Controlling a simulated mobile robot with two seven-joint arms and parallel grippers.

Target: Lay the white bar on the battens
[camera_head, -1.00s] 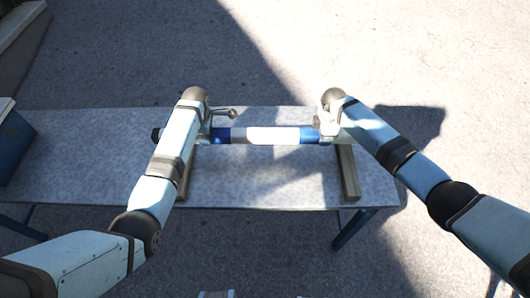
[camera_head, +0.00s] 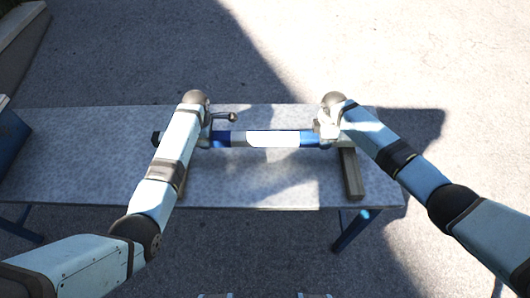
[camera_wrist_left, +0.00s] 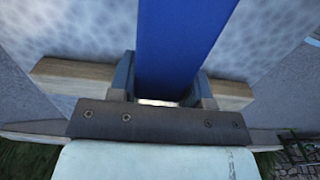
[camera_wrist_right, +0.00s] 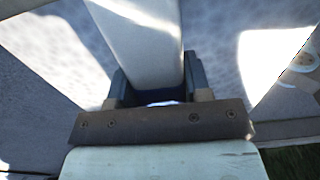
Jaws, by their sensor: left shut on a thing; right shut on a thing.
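The bar (camera_head: 272,139) lies level across the table, with white and blue sections. My left gripper (camera_head: 207,138) is shut around its left part. In the left wrist view the bar is blue (camera_wrist_left: 178,45) between the fingers (camera_wrist_left: 160,88). My right gripper (camera_head: 324,133) is shut near its right end. In the right wrist view the bar is white (camera_wrist_right: 145,35) between the fingers (camera_wrist_right: 158,82). The right batten (camera_head: 351,175) runs front to back near the right gripper. The left batten (camera_head: 181,181) is mostly behind my left arm; it also shows in the left wrist view (camera_wrist_left: 76,76). Contact between bar and battens is unclear.
The grey table (camera_head: 255,190) is bare in front of the bar between the battens. A small lever with a round knob (camera_head: 231,117) stands out behind the bar, by my left gripper. A blue box (camera_head: 10,140) is at the far left.

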